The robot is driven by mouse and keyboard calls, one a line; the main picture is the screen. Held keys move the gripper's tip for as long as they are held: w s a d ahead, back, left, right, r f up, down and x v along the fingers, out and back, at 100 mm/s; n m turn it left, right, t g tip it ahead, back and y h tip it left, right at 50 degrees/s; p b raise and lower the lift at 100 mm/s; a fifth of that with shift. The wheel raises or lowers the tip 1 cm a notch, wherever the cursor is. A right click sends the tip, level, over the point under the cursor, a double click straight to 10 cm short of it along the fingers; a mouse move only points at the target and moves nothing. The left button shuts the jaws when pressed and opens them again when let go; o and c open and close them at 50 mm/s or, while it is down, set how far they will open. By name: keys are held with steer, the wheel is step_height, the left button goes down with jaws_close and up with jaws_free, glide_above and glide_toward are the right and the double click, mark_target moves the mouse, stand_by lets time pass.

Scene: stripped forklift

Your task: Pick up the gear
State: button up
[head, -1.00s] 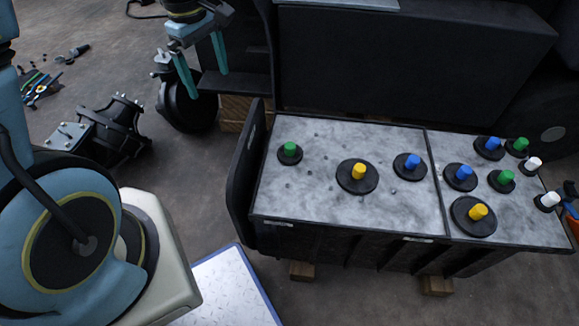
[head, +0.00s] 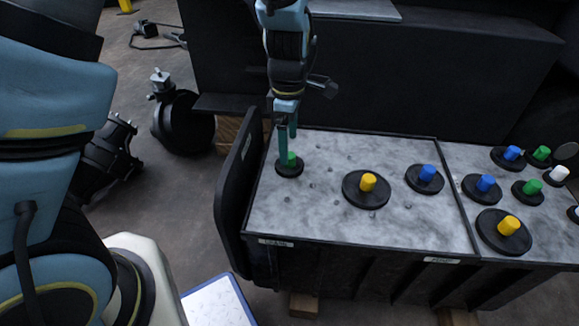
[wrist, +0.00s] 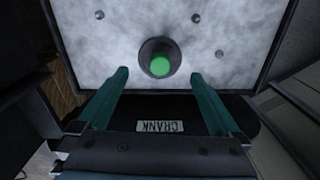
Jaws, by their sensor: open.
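Several gears, black discs with coloured knobs, stand on the grey marbled top. The green-knobbed gear (head: 290,166) is at the top's left end, and it also shows in the wrist view (wrist: 160,62). My gripper (head: 287,162) is down at this gear in the head view, and one finger hides part of the green knob. In the wrist view my gripper (wrist: 158,78) is open, with the green knob near the fingertips, between their lines. Whether the fingers touch the gear I cannot tell.
A yellow-knobbed gear (head: 366,188) and a blue-knobbed gear (head: 424,179) stand to the right on the same panel. More knobbed gears stand on the right panel (head: 462,218). A black upright plate (head: 236,200) borders the left end.

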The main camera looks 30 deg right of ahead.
step_height(320, 180, down, 6)
steer(key=shift+r+b, duration=0.25)
steer(key=shift+b, duration=0.6)
steer(key=shift+r, duration=0.1)
steer(key=c, duration=1)
